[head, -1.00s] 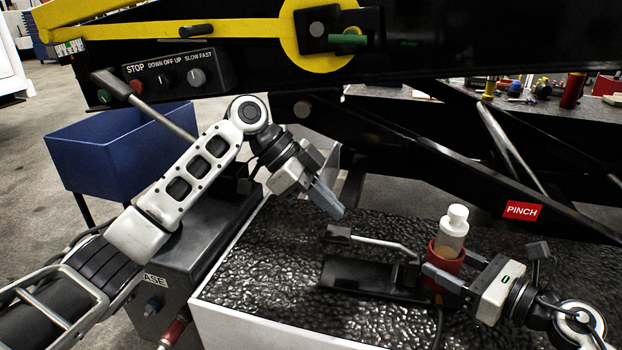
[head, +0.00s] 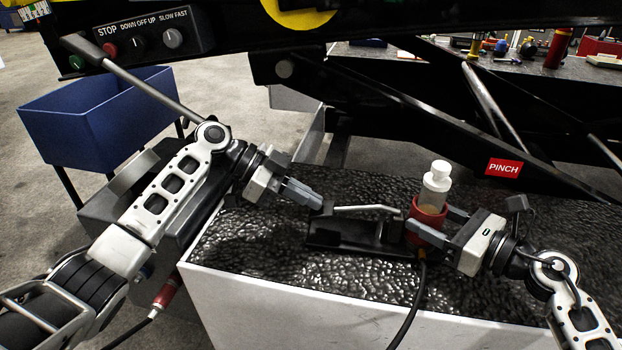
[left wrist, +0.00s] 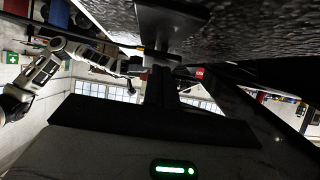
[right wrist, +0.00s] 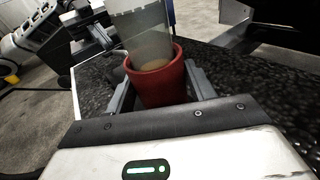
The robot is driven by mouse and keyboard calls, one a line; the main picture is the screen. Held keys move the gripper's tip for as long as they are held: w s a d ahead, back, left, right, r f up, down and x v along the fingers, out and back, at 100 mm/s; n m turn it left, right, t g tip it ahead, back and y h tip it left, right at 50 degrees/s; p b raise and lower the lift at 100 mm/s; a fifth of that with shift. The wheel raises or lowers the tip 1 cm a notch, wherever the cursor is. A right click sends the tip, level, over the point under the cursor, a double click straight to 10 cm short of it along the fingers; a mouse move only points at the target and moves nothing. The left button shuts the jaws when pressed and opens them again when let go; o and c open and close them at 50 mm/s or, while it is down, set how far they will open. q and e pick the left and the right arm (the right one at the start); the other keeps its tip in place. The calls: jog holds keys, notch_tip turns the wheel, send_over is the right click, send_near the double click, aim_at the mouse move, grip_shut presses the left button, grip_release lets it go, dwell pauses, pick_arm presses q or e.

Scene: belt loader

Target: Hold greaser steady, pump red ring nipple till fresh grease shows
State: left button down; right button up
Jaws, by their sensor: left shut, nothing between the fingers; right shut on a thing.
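The greaser has a black base (head: 350,237), a pale lever (head: 365,210) and a red cup (head: 428,222) holding a clear white-capped bottle (head: 434,188). It stands on the dark textured top. My right gripper (head: 432,225) is shut around the red cup, which also fills its jaws in the right wrist view (right wrist: 158,85). My left gripper (head: 315,200) is shut and empty, its tips close to the lever's black end (head: 326,208); I cannot tell if they touch. A red fitting (head: 168,292) with a black hose sits at the lower left. No red ring nipple or grease is clearly visible.
A black hose (head: 412,310) hangs from the greaser over the white front edge. A grey box (head: 115,225) and blue bin (head: 95,120) stand at left. A long handle (head: 140,85) slants above my left arm. Black loader frame with a PINCH label (head: 504,168) is behind.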

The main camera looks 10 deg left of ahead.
pick_arm(q)
jog(key=shift+s+a+f, duration=0.1)
jog(key=shift+s+f, duration=0.05)
jog(key=shift+f, duration=1)
jog(key=shift+a+r, duration=0.15)
jog(key=shift+r, duration=0.3)
jog(key=d+r+v, duration=0.1)
jog(key=v, duration=1.1)
jog(key=shift+a+r, duration=0.3)
jog(key=shift+r, duration=0.3)
jog(key=d+r+y, duration=0.3)
jog(key=d+r, duration=0.1)
jog(key=r, duration=0.5)
jog(key=shift+d, duration=0.35)
